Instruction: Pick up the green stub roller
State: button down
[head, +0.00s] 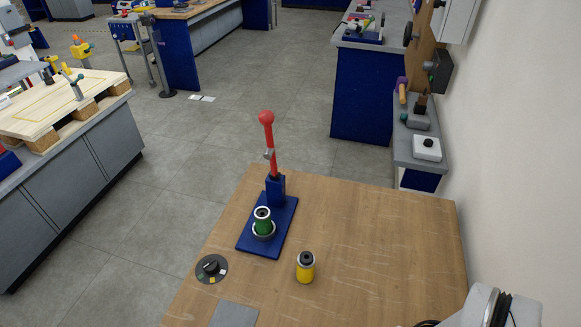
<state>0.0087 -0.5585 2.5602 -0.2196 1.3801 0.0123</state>
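The green stub roller (263,226) is a short green cylinder with a pale, dark-centred top. It stands upright in a grey ring (263,236) on the blue base plate (258,246) of a lever device. The device has a blue post (275,188) and a red lever with a round red knob (267,117), raised nearly upright behind the roller. My gripper is not in view. Only a white and grey part, likely of my arm, shows at the bottom right corner, well away from the roller.
A yellow roller (306,268) with a dark-centred top stands right of the blue plate. A black dial (211,268) lies to the left. A grey plate (235,314) is at the front edge. The right half of the wooden table (395,240) is clear.

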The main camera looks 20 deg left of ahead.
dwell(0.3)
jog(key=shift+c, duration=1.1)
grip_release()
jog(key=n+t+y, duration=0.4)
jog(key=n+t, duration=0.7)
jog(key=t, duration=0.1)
send_near(262, 213)
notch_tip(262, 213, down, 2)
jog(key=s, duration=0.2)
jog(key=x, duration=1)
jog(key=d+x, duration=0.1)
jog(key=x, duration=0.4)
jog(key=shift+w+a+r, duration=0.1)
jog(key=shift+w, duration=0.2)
